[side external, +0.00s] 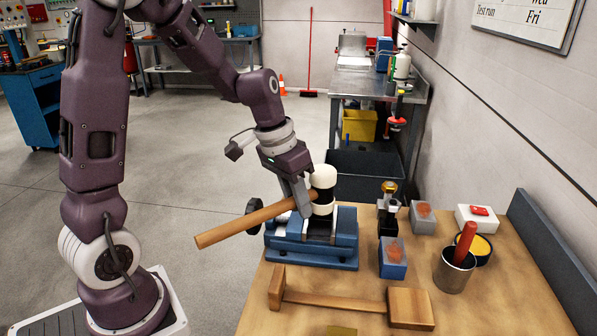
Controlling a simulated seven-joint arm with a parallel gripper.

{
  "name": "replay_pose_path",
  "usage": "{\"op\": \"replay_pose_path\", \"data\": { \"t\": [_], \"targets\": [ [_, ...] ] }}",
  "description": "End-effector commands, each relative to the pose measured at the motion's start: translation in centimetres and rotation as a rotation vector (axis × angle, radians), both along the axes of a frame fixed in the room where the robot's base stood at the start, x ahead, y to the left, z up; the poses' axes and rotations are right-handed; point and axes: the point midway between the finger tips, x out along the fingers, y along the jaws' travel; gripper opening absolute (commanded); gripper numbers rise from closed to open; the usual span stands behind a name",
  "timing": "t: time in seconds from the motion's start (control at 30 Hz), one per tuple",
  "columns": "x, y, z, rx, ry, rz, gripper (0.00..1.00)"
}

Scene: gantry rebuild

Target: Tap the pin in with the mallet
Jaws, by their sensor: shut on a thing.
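My gripper (301,203) is shut on the wooden handle of a mallet (245,223), close to its head. The head (323,178) is white at both ends with a black middle and stands upright over a blue vise (312,252). The handle points out to the lower left. I cannot tell whether the lower face touches anything in the vise. The pin cannot be made out; the head and gripper cover part of the vise. A second mallet, all wood (408,308), lies on the bench in front of the vise.
The wooden bench (490,305) carries small blocks with orange tops (393,258), a black and brass item (388,192), a metal cup with a red handle (455,270), a yellow-topped tin (481,246) and a white box (476,217). A blue-grey board (555,250) edges the right side.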

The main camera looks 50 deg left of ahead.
Motion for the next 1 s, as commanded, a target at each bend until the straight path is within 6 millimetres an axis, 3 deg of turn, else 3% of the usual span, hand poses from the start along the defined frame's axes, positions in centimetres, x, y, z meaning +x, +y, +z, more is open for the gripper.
{"op": "replay_pose_path", "data": {
  "t": [0.1, 0.43, 0.73, 1.0],
  "targets": [
    [0.1, 0.0, -1.6, 0.0, -0.002, 0.002, 0.0],
    [0.1, 0.0, -1.4, 0.001, -0.004, 0.001, 0.0],
    [0.3, 0.0, 6.3, 0.001, -0.01, 0.0, 0.0],
    [0.1, 0.0, 7.1, 0.001, -0.004, 0.0, 0.0]
  ]
}}
